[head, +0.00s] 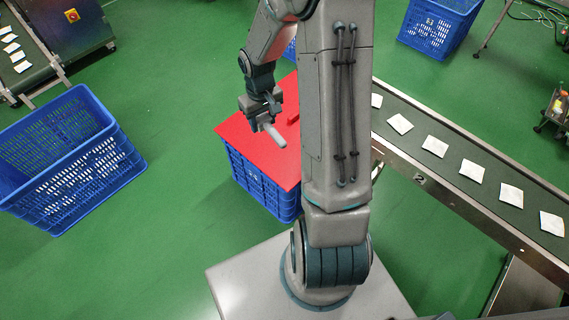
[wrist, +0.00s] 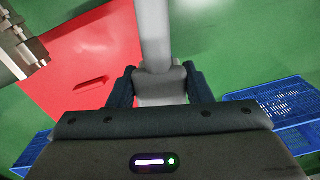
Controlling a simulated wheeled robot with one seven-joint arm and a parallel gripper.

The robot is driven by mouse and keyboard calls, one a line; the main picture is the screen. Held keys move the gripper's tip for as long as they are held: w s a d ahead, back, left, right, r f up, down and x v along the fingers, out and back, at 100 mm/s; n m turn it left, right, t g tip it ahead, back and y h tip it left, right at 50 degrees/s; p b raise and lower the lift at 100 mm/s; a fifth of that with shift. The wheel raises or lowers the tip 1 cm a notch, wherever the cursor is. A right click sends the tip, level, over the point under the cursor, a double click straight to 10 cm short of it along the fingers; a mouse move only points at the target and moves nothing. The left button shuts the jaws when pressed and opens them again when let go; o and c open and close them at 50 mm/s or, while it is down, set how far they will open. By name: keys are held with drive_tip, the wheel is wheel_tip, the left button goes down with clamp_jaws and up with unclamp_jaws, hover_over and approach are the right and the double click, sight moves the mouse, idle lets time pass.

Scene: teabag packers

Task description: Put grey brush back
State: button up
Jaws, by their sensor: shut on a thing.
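My gripper (head: 263,117) hangs above the red top (head: 245,150) of a blue crate. It is shut on the grey brush (head: 277,138), whose pale cylindrical part sticks out from the jaws, downward and to the right in the head view. In the wrist view the brush (wrist: 156,35) runs straight up from between the two dark fingers (wrist: 158,84). Its held end is partly hidden by the jaws. A small raised red bar (head: 293,118) is on the red top; it also shows in the wrist view (wrist: 91,83), left of the brush. My arm hides part of the red top's right side.
A conveyor (head: 455,160) carrying several white packets runs along the right. A large blue crate (head: 70,165) stands at the left and another blue crate (head: 430,27) at the back right. Another conveyor (head: 30,75) is at the top left.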

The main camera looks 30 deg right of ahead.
drive_tip(key=s+d+f+n+b, duration=0.1)
drive_tip(key=s+d+f+b, duration=0.3)
drive_tip(key=d+f+b, duration=0.45)
drive_tip(key=s+d+f+n+b, duration=0.2)
drive_tip(key=s+d+f+b, duration=0.3)
drive_tip(key=f, duration=0.7)
drive_tip(key=b, duration=0.5)
hover_over(289, 162)
wheel_tip(289, 162, down, 7)
drive_tip(key=shift+s+a+r, duration=0.1)
drive_tip(key=shift+r, duration=0.05)
drive_tip(key=shift+f+b, duration=0.45)
drive_tip(key=shift+f, duration=1.45)
drive_tip(key=shift+f, duration=0.15)
drive_tip(key=o, duration=1)
drive_tip(key=shift+o, duration=0.2)
